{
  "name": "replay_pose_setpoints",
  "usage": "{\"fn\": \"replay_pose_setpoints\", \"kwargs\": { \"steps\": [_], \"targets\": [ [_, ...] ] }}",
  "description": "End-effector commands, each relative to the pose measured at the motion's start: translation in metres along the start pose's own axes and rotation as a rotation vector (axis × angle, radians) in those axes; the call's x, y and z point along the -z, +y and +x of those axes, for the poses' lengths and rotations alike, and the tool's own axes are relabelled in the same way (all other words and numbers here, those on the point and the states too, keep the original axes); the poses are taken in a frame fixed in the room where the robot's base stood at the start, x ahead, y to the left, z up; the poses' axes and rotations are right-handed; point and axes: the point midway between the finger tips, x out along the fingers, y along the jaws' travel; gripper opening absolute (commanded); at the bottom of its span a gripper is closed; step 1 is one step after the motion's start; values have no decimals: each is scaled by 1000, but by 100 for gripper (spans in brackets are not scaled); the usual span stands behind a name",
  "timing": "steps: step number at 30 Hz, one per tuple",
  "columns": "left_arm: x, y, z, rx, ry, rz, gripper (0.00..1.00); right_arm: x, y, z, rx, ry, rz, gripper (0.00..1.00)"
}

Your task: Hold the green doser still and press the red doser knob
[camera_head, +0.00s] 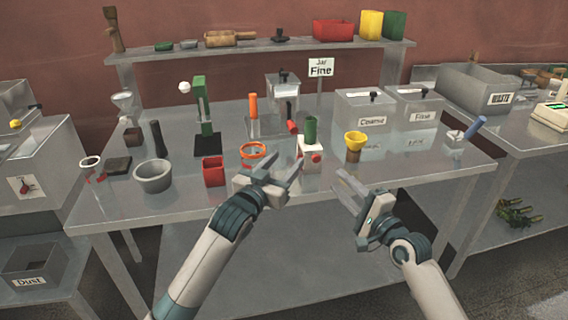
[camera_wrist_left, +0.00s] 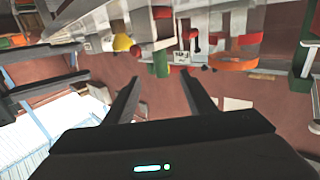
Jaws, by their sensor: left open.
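The green doser (camera_head: 310,128) is a green cup on a white body near the table's front edge in the head view. The red doser knob (camera_head: 316,158) is on the lower front of that body. In the left wrist view, tilted upside down, the green cup (camera_wrist_left: 160,62) shows beyond my fingers, with the red knob (camera_wrist_left: 163,12) above it. My left gripper (camera_head: 284,170) is open and empty, in front and to the left of the doser, apart from it. My right gripper (camera_head: 338,177) has its fingers apart and empty, in front and to the right of the doser.
An orange ring holder (camera_head: 253,150) and a red cup (camera_head: 213,170) stand left of the doser. A yellow funnel (camera_head: 354,140) stands to its right. A grey bowl (camera_head: 153,177) is further left. The table's right front is mostly clear.

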Motion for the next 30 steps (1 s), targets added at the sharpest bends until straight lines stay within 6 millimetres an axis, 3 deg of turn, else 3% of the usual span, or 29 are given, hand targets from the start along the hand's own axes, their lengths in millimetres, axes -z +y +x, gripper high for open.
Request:
{"fn": "replay_pose_setpoints", "kwargs": {
  "steps": [16,30],
  "targets": [
    [0,0,9,0,1,0,50,0,0,0,0,0,0,31],
    [0,0,72,0,0,0,50,0,0,0,0,0,0,31]
  ]
}}
